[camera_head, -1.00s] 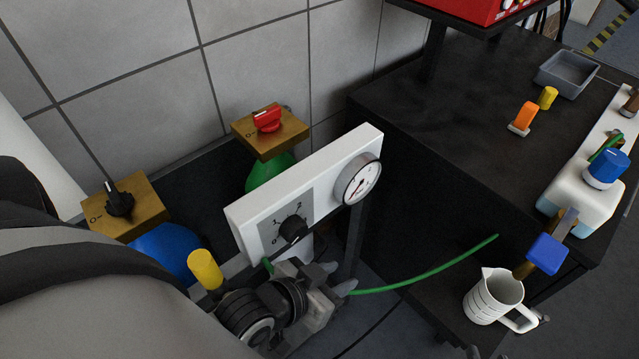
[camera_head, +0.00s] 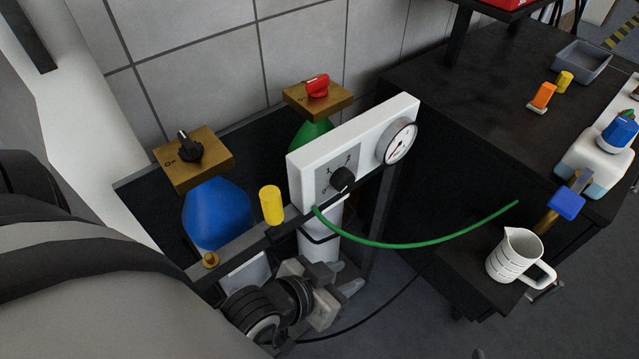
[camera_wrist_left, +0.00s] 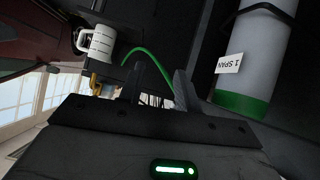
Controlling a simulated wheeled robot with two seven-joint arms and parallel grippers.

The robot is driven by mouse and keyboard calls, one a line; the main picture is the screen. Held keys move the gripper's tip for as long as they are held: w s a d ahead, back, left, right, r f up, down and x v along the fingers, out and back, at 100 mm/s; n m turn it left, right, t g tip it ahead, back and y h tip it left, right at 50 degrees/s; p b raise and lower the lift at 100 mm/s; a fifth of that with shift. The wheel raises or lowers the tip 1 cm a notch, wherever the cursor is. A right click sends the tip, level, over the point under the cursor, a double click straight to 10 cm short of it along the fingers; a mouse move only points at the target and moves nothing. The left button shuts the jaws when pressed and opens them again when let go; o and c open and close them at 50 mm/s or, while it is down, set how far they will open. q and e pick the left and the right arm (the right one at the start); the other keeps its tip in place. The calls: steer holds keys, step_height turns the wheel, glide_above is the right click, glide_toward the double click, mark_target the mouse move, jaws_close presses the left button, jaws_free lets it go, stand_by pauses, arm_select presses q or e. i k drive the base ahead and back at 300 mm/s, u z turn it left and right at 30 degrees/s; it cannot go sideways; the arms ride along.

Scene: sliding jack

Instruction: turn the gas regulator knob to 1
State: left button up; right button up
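The gas regulator knob (camera_head: 342,180) is black and sits on a grey dial plate marked with numbers, on a white panel (camera_head: 300,178). Its exact pointer setting is too small to read. A round gauge (camera_head: 398,142) is on the panel's right end. My left gripper (camera_head: 348,276) is below the panel, clear of the knob, with nothing held. Its two fingers stand apart, and they show in the left wrist view (camera_wrist_left: 162,84) too. The knob is not in the wrist view. My right gripper is in neither view.
A blue cylinder (camera_head: 215,212) and a green one (camera_head: 310,135) carry brass blocks with knobs. A yellow cap (camera_head: 271,205) stands left of the panel. A green hose (camera_head: 430,243) runs right towards a white jug (camera_head: 515,256). A "1 SPAN" cylinder (camera_wrist_left: 252,60) is close to the gripper.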

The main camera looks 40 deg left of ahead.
mark_target(342, 180)
steer(key=u, duration=0.4)
steer(key=k, duration=0.35)
steer(key=z, duration=1)
steer(key=i, duration=0.25)
steer(key=u, duration=1.6)
steer(key=k, duration=0.5)
steer(key=z, duration=2.35)
steer(key=i, duration=1.7)
steer(key=u, duration=2.75)
